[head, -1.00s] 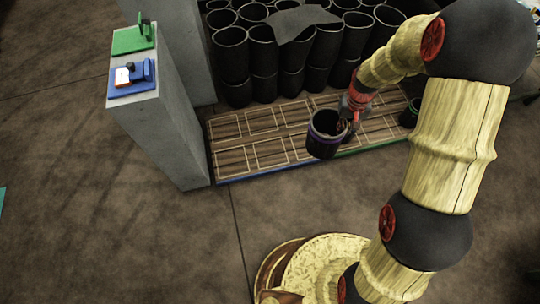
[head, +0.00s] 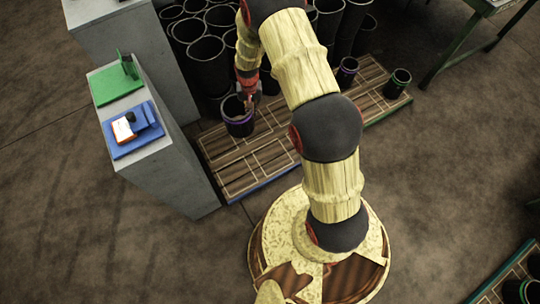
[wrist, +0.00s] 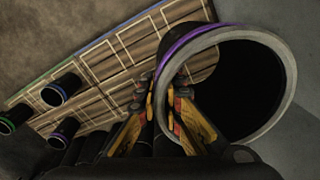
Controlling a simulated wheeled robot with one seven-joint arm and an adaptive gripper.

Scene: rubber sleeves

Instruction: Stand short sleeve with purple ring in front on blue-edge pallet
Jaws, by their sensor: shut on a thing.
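My gripper (head: 248,98) is shut on the wall of a short black sleeve with a purple ring (head: 238,120). In the wrist view the gripper (wrist: 170,108) pinches the near side of this sleeve (wrist: 235,38), whose wide open mouth faces the camera. The sleeve looks roughly upright over the back left part of the blue-edge pallet (head: 262,188), a wooden deck with pale outlined cells. I cannot tell whether its bottom touches the deck. The blue edge also shows in the wrist view (wrist: 150,12).
The adjoining green-edge part (head: 385,115) carries short sleeves, one purple-ringed (head: 346,72) and one green-ringed (head: 397,82). Tall black sleeves (head: 207,60) crowd behind. A concrete block (head: 165,175) stands close on the left. The blue-edge deck's front cells are bare.

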